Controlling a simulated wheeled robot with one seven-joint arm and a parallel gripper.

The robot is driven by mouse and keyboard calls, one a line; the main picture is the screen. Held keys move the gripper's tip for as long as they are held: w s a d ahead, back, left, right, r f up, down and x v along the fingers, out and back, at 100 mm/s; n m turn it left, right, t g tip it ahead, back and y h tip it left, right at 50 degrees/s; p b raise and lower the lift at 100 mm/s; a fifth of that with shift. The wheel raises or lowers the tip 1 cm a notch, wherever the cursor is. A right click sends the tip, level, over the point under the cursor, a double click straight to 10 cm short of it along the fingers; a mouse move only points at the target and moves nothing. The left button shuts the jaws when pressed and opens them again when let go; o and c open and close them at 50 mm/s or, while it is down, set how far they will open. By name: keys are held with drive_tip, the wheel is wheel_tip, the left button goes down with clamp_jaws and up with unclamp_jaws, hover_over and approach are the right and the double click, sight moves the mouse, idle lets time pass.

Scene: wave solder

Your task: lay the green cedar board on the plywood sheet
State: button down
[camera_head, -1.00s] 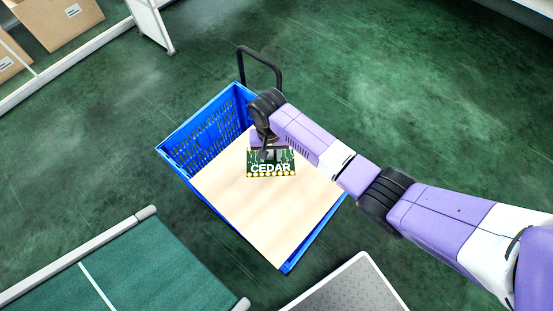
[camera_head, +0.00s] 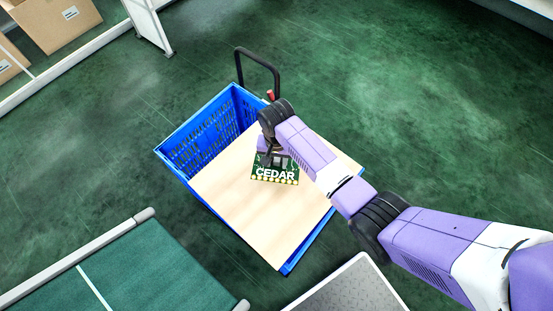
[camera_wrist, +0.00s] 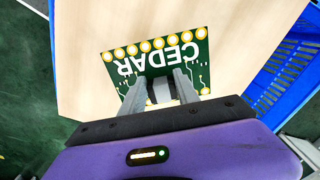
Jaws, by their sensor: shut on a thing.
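The green cedar board (camera_head: 275,175) has white CEDAR lettering and a row of gold pads. It also shows in the wrist view (camera_wrist: 157,58). My gripper (camera_head: 270,160) is shut on its edge, and in the wrist view both fingers (camera_wrist: 160,90) close on the board. The plywood sheet (camera_head: 265,228) is pale and lies across the blue crate; it fills much of the wrist view (camera_wrist: 225,25). The board is over the sheet's upper middle part. I cannot tell whether it touches the sheet. My gripper hides the board's far edge.
The blue crate (camera_head: 196,141) has a perforated wall rising at the sheet's upper left, and a black handle (camera_head: 257,62) stands behind it. A green-topped conveyor (camera_head: 150,265) is at lower left and a grey platform (camera_head: 350,290) at the bottom. Bare sheet lies below the board.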

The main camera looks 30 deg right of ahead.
sight(276, 167)
drive_tip(key=shift+f+b, duration=1.5)
drive_tip(key=shift+f, duration=1.2)
drive_tip(key=shift+f+b, duration=0.35)
drive_tip(key=shift+f, duration=0.15)
drive_tip(key=c, duration=0.8)
unclamp_jaws()
drive_tip(key=shift+r+p, duration=0.6)
drive_tip(key=shift+r, duration=3.3)
